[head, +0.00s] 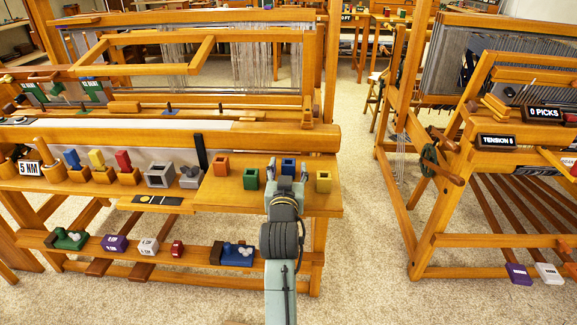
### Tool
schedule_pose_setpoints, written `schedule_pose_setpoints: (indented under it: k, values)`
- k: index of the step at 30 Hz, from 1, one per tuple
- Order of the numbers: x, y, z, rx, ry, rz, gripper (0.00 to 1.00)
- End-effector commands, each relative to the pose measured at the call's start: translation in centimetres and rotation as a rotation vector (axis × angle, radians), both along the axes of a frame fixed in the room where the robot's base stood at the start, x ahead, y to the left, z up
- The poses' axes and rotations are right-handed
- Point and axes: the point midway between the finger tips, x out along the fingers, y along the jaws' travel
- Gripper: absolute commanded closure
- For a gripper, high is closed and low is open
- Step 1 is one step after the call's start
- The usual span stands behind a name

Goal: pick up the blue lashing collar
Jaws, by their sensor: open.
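The blue lashing collar (288,165) is a small square block with an opening in its top. It sits on the wooden bench board (228,196) in the head view. My gripper (287,174) is open, its fingers showing left and right of the collar in the picture. The gripper hides the collar's lower front. I cannot tell whether the fingers touch it or how far above the board they are.
A green collar (251,179) and an orange-red collar (221,166) stand to the left, and a yellow collar (323,182) to the right. A dark upright post (201,152) stands farther left. The loom's thick beam (180,137) runs behind.

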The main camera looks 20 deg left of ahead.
Motion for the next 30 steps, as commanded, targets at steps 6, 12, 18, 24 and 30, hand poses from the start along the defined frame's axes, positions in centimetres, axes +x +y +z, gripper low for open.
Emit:
schedule_pose_setpoints:
  k: [6,12,18,24,30]
  values:
    - [0.01,0.01,0.00,0.000,-0.001,0.000,0.49]
    - [-0.01,0.01,0.01,0.000,-0.001,0.000,0.62]
    - [-0.02,0.00,0.01,0.000,-0.001,0.000,0.75]
    - [-0.02,0.00,0.01,0.000,-0.001,0.000,0.89]
    - [-0.03,0.00,0.04,0.001,-0.002,0.000,0.98]
